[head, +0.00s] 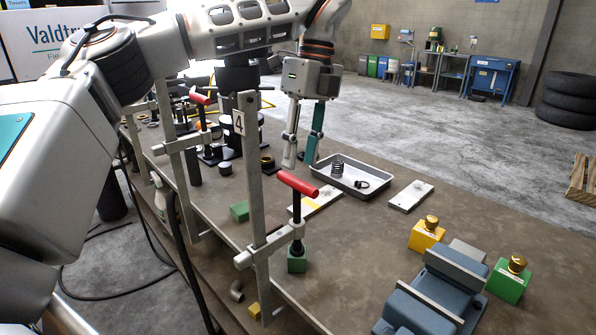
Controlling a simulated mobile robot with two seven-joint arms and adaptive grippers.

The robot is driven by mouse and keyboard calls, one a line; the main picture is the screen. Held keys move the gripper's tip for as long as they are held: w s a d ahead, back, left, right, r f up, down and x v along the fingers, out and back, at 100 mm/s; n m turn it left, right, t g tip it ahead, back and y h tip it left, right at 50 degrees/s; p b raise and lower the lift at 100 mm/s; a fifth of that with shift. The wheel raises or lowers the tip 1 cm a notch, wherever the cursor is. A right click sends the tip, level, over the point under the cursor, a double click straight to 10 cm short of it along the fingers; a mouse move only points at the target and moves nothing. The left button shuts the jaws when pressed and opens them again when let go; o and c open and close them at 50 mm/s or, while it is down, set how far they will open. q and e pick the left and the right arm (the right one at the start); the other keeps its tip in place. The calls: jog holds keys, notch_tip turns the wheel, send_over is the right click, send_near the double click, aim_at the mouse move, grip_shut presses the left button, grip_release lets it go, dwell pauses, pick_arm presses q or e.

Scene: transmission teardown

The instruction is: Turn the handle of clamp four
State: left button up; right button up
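Clamp four is a tall grey bar clamp (256,190) at the table's front edge, with a white tag (239,123) reading 4 near its top. Its red T-handle (298,184) lies crosswise on top of a dark screw spindle. The spindle runs down through the clamp arm (268,247) to a green block (297,263) on the table. My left gripper (301,163) points down just above and behind the red handle in the picture. Its two fingers, one pale and one teal, are apart with nothing visible between them. They do not appear to touch the handle. My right gripper is out of view.
A grey tray (338,184) with a spring and a dark ring lies behind the handle. A white plate (411,195) is to its right. A blue vise (440,290) stands at front right between yellow and green blocks. Another red-handled clamp (180,142) stands at left.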

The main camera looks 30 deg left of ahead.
aim_at(297, 179)
pick_arm(q)
jog(key=shift+s+a+f, duration=0.1)
jog(key=shift+s+f, duration=0.05)
jog(key=shift+f, duration=1)
jog(key=shift+s+a+f, duration=0.1)
jog(key=shift+s+f, duration=0.05)
jog(key=shift+f, duration=0.95)
grip_shut()
jog(key=shift+m, duration=0.4)
